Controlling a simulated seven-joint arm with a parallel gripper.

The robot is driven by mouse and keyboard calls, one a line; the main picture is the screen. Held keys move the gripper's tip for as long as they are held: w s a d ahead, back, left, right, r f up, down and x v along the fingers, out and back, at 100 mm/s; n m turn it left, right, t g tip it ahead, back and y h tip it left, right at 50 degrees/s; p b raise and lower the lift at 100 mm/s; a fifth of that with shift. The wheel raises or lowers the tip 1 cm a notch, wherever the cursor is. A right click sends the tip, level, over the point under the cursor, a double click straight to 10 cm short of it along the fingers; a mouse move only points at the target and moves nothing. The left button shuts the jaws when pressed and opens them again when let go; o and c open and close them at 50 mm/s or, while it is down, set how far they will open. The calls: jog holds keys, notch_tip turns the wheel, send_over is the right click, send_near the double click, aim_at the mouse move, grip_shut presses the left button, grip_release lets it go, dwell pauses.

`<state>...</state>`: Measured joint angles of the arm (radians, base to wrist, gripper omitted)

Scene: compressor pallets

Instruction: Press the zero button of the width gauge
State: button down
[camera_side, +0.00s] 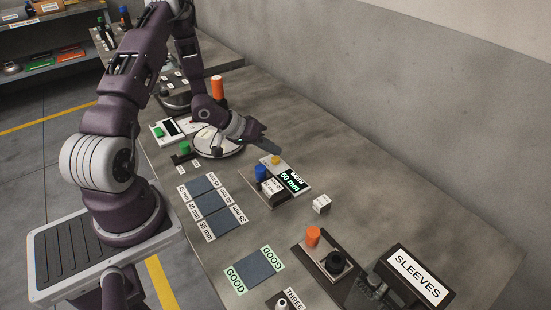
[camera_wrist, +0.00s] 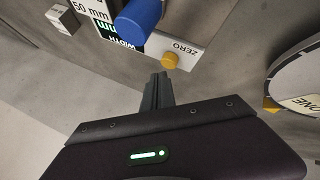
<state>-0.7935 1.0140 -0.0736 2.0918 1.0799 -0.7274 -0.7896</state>
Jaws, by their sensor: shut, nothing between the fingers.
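The width gauge (camera_side: 297,190) stands on the grey bench, with a display reading "WIDTH 50 mm". Its yellow button (camera_side: 276,160) is on the end nearer my gripper (camera_side: 264,146). In the wrist view the yellow button (camera_wrist: 170,61) sits beside the word ZERO on the gauge's white plate (camera_wrist: 188,50). A blue cylinder (camera_side: 260,172) stands beside the display; it also shows in the wrist view (camera_wrist: 138,22). My gripper (camera_wrist: 160,78) is shut and empty. Its fingertips appear just short of the yellow button in the wrist view; whether they touch it is not clear.
A round plate (camera_side: 216,142) lies under my wrist, with an orange cylinder (camera_side: 217,87) behind it. Dark blue pads (camera_side: 211,203) lie left of the gauge. A small white block (camera_side: 321,203) and a SLEEVES box (camera_side: 417,276) are to the right. The bench behind the gauge is clear.

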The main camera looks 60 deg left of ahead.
aim_at(272, 159)
jog(key=shift+r, duration=0.2)
jog(key=shift+r, duration=2.45)
